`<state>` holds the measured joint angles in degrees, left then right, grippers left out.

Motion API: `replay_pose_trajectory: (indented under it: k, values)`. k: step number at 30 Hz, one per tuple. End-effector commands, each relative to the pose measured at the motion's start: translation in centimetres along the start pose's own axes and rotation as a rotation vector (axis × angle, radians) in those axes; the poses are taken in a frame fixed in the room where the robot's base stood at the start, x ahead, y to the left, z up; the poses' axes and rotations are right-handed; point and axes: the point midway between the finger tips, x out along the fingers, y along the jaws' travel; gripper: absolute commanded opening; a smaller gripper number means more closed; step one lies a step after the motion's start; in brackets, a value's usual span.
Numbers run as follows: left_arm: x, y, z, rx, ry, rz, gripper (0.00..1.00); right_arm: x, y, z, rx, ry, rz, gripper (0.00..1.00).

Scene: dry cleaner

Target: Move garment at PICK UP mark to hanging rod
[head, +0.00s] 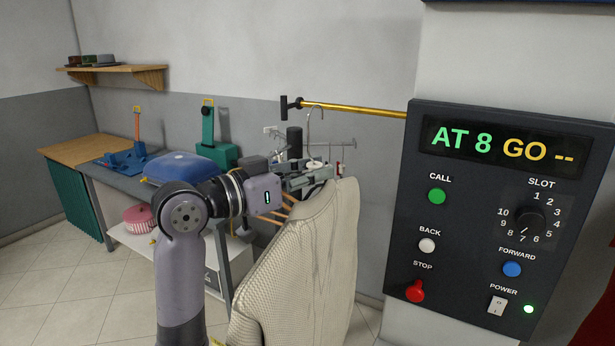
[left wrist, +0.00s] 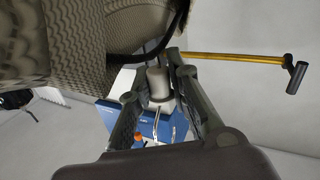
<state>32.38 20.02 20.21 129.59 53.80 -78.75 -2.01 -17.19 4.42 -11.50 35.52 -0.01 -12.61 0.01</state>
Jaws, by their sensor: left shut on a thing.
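A cream textured garment (head: 305,255) hangs from a hanger with wooden arms and a thin metal hook (head: 316,120). My left gripper (head: 320,172) is shut on the hanger's pale neck, just above the collar. The brass hanging rod (head: 355,108) runs from the control panel's side to a black end piece at left. The hook's top overlaps the rod near that end; I cannot tell whether it rests on it. In the left wrist view, the pale hanger neck (left wrist: 159,88) sits between the fingers, the garment (left wrist: 75,50) fills the upper left, and the rod (left wrist: 235,58) lies to the right.
A dark control panel (head: 470,215) stands at right; its display reads "AT 8 GO --". A workbench (head: 90,150) with a blue pad (head: 185,167) and press tools stands at left. Its lower shelf holds a pink round box (head: 140,219). Tiled floor at lower left is open.

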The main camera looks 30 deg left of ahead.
Motion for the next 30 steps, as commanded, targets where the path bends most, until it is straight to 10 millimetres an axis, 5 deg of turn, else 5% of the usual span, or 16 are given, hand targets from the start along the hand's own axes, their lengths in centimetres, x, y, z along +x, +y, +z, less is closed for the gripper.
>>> replay_pose_trajectory:
  k: [30]
  values:
    - [6.4, -2.9, -0.5, -0.001, 0.004, 0.001, 0.0, -0.1, 0.4, 0.1, -0.001, -0.001, 0.004, 0.0]
